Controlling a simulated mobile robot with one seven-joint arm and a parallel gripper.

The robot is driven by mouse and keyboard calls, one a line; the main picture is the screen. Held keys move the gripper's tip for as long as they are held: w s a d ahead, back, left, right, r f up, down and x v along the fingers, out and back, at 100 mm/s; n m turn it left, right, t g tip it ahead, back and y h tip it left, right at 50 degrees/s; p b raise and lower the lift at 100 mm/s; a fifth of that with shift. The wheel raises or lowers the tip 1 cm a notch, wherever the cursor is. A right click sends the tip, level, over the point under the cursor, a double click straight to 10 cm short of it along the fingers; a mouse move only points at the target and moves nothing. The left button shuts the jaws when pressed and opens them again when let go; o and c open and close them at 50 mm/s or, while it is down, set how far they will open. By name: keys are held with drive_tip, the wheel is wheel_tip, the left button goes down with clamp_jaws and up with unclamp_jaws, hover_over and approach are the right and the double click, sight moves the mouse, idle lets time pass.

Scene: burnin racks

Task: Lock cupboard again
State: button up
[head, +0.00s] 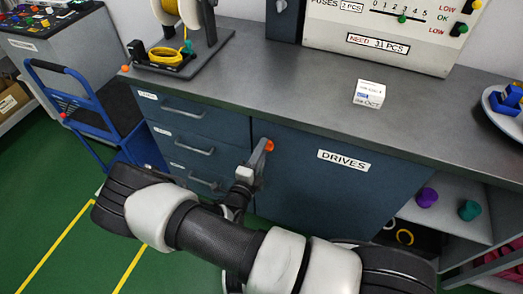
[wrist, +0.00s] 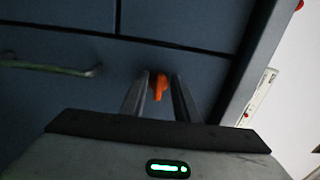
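The dark blue cupboard door (head: 330,190) carries a "DRIVES" label and looks closed in the head view. A small orange key or turn handle (head: 268,146) sits at its upper left edge. It also shows in the wrist view (wrist: 159,86), with its narrow end pointing down in that picture. My gripper (head: 262,156) is at the handle. In the wrist view its two fingers (wrist: 161,84) stand apart, one on each side of the orange handle, with a small gap visible. Contact cannot be made out. The arm hides the lower part of the door.
Drawers (head: 190,143) with bar handles are left of the door. An open shelf (head: 445,215) with purple and green knobs is on the right. A blue cart (head: 95,115) stands left.

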drive_tip(key=v, duration=1.7)
drive_tip(key=shift+s+p, duration=0.2)
drive_tip(key=shift+p, duration=0.2)
drive_tip(key=shift+r, duration=0.15)
drive_tip(key=s+d+r+m+g, duration=0.1)
drive_tip(key=d+r+m+g, duration=0.6)
drive_tip(key=m, duration=0.4)
drive_tip(key=d+r+m+g+h, duration=0.1)
drive_tip(key=d+r+m+g, duration=0.3)
drive_tip(key=r+m, duration=0.55)
drive_tip(key=s+d+r+m+g, duration=0.1)
drive_tip(key=d+r+m+g, duration=0.5)
drive_tip(key=m, duration=0.6)
drive_tip(key=s+d+r+m+t+y+p, duration=0.1)
drive_tip(key=r+m+t+y+p, duration=0.1)
drive_tip(key=r+m+p, duration=0.3)
drive_tip(key=s+d+r+m+t+y+p, duration=0.1)
drive_tip(key=r+m+p, duration=0.4)
drive_tip(key=r, duration=0.9)
drive_tip(key=s+d+r+m+t+y+p, duration=0.2)
drive_tip(key=s+r+m+y+p, duration=0.1)
drive_tip(key=r+m, duration=0.4)
wheel_tip(320, 180, up, 3)
drive_tip(key=shift+m+t+y+p, duration=0.35)
drive_tip(key=shift+y+p, duration=0.25)
drive_tip(key=shift+p, duration=0.3)
